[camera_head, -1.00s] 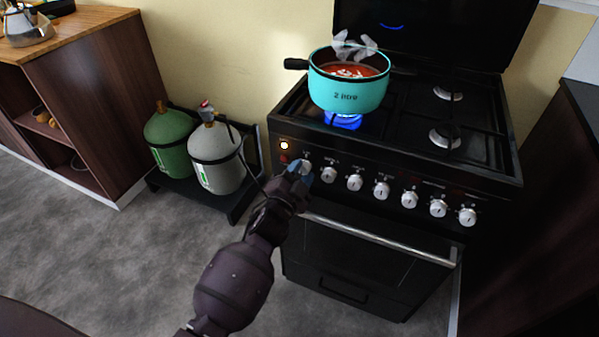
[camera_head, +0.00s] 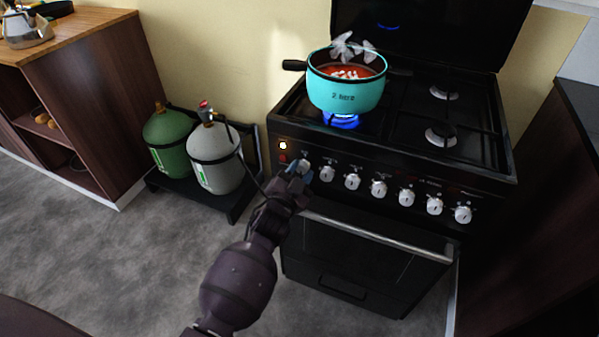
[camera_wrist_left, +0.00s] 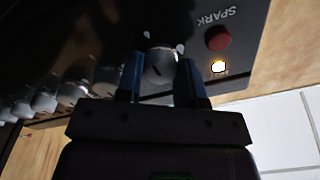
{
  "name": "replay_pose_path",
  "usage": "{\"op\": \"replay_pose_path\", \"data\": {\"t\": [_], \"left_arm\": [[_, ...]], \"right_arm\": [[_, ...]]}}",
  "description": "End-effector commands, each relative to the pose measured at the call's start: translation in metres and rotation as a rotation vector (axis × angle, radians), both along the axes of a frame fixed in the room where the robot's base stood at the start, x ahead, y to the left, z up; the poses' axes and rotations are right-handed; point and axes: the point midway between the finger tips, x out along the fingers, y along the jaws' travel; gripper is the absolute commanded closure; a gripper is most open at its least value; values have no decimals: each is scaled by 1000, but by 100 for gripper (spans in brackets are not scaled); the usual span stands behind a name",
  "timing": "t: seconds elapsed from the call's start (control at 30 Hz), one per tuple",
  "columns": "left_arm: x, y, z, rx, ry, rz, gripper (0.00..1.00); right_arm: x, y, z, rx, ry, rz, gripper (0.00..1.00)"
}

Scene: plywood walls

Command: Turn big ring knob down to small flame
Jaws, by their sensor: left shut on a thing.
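My left gripper (camera_head: 297,174) is at the left end of the black stove's front panel. It is shut on the leftmost silver knob (camera_head: 304,165). In the left wrist view its two blue fingers (camera_wrist_left: 161,66) stand on either side of the knob (camera_wrist_left: 158,70), which carries a dark pointer mark. I cannot read this knob's label. A blue flame (camera_head: 341,122) burns under the turquoise pot (camera_head: 346,92) on the left front burner. The pot holds red food and steams. My right gripper is not in view.
A red spark button (camera_wrist_left: 218,38) and a glowing lamp (camera_wrist_left: 218,67) sit close beside the gripped knob. Several more knobs (camera_head: 379,188) run to the right. The oven handle (camera_head: 380,237) is below. Two gas bottles (camera_head: 215,160) stand left of the stove.

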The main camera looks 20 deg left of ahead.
Motion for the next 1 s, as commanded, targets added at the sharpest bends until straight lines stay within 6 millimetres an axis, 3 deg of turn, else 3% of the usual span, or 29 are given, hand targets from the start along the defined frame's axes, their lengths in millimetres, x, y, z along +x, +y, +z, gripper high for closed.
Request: {"op": "replay_pose_path", "data": {"t": [0.03,0.2,0.57,1.0], "left_arm": [[0,0,0,-2,0,0,62],[0,0,0,-1,0,0,40],[-5,0,0,0,1,1,40],[-66,2,-4,-1,-1,1,40]], "right_arm": [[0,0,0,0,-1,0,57],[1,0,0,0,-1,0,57],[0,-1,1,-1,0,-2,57],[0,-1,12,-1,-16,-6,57]]}}
